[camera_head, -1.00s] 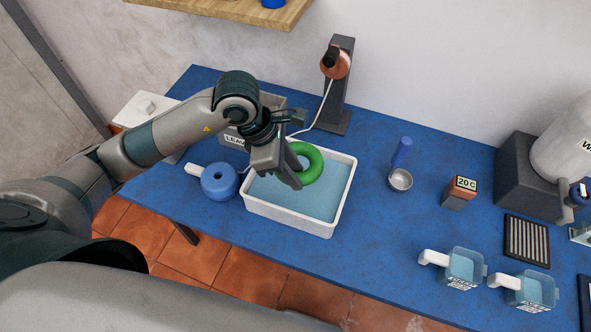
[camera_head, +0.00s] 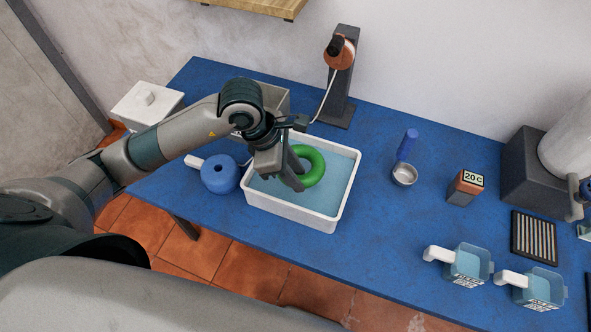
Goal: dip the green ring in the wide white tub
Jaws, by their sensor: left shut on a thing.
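The wide white tub (camera_head: 292,214) stands on the blue table and holds pale blue liquid (camera_head: 331,191). The green ring (camera_head: 316,167) is over the tub's inside, toward its back left. My left gripper (camera_head: 290,178) is shut on the ring's left side, with its fingers pointing down into the tub area. The ring is tilted or upright rather than flat. I cannot tell whether its lower edge touches the liquid. My right gripper is not in view.
A blue round pot with a white handle (camera_head: 220,174) stands close left of the tub. A grey bin (camera_head: 274,97) and a dark stand (camera_head: 341,85) are behind. A small metal cup (camera_head: 404,175), a 20 C block (camera_head: 466,187) and two jugs (camera_head: 468,265) stand to the right.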

